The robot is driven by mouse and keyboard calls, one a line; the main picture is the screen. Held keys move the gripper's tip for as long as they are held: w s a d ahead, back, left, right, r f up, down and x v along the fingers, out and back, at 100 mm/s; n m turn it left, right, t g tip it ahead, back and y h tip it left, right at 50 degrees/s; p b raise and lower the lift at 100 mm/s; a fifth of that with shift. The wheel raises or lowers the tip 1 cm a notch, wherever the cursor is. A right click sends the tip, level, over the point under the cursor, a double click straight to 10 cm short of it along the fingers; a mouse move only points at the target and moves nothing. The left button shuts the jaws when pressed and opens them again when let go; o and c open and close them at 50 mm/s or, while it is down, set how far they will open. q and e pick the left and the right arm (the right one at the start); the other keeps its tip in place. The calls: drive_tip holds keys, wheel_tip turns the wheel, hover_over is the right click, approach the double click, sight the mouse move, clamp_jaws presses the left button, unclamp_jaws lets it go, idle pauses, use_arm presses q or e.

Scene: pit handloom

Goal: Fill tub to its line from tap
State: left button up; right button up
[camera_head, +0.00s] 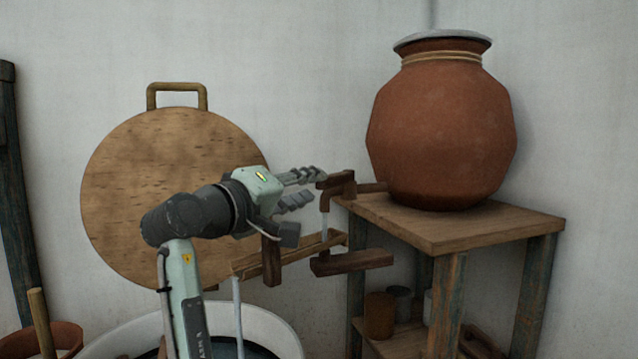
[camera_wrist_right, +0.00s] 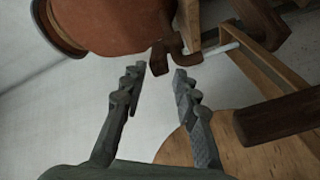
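The clay pot (camera_head: 442,130) stands on a wooden stand, with a dark wooden tap (camera_head: 338,186) at its lower left. A pale stream (camera_head: 324,232) drops from the tap towards a sloping wooden trough (camera_head: 300,253). Another stream (camera_head: 238,310) falls from the trough's lower end into the white tub (camera_head: 282,326). The tub is cut off by the frame; its dark contents show partly and I cannot see its line. My right gripper (camera_head: 310,184) is open beside the tap. In the right wrist view the tap (camera_wrist_right: 164,52) lies just beyond the parted, empty fingertips. My left gripper is not in view.
A round wooden board (camera_head: 150,190) with a handle is against the wall behind my right arm. Dark wooden bars (camera_head: 352,263) sit near the trough. The stand (camera_head: 450,238) holds small pots on its lower shelf. A brown bowl (camera_head: 55,338) is at lower left.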

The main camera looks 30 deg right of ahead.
sight(330, 182)
drive_tip(key=x, duration=0.6)
drive_tip(key=shift+d, duration=0.45)
drive_tip(key=shift+c, duration=0.6)
clamp_jaws()
